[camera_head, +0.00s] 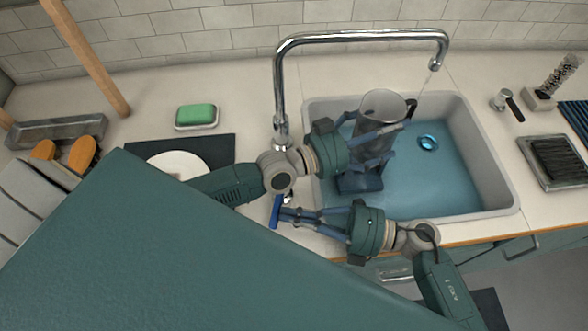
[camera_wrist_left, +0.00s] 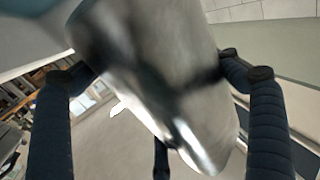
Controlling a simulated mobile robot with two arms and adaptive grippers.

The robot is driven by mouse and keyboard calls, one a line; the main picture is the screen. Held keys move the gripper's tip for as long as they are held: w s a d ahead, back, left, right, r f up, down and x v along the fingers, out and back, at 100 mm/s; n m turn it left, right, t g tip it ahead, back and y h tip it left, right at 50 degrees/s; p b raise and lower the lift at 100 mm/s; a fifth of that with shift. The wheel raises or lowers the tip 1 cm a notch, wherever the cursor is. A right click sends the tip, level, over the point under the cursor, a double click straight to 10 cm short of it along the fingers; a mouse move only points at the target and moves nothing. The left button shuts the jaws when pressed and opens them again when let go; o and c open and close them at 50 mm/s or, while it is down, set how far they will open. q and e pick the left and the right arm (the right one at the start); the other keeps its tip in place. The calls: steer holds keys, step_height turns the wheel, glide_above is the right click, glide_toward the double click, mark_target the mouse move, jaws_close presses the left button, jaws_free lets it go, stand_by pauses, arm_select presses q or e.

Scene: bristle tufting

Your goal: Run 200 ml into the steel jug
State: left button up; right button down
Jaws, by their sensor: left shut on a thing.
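The steel jug (camera_head: 380,106) is upright or nearly so over the left part of the sink, its open mouth facing up and its dark handle on the right. My left gripper (camera_head: 372,150) is shut around its body; the jug's shiny wall (camera_wrist_left: 165,80) fills the left wrist view between the fingers. The chrome tap's spout (camera_head: 435,64) is up and right of the jug's mouth. A thin pale streak hangs below it; where it lands is unclear. My right gripper (camera_head: 284,215) has its fingers close together, tips at the blue tap lever (camera_head: 277,211). The water level inside the jug is not visible.
The sink (camera_head: 490,165) has a blue-looking basin with a drain (camera_head: 428,143) right of the jug. A green sponge (camera_head: 196,115) and a white plate (camera_head: 178,163) lie left of the tap. A brush tray (camera_head: 552,160) is at the right. My teal body covers the lower left.

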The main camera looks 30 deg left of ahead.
arm_select(q)
steer(key=shift+r, duration=0.1)
arm_select(e)
steer(key=shift+s+a+t, duration=0.15)
steer(key=shift+t, duration=0.15)
steer(key=shift+s+a+m+t, duration=0.35)
steer(key=shift+m+t, duration=0.45)
steer(key=shift+t, duration=0.1)
steer(key=shift+s+a+r+m+t+y, duration=0.1)
steer(key=shift+s+a+m+t+y, duration=0.2)
steer(key=shift+a+t, duration=0.15)
steer(key=shift+s+a, duration=0.2)
steer(key=shift+a, duration=0.8)
steer(key=shift+s+a, duration=0.2)
steer(key=shift+a, duration=0.75)
steer(key=shift+f, duration=0.2)
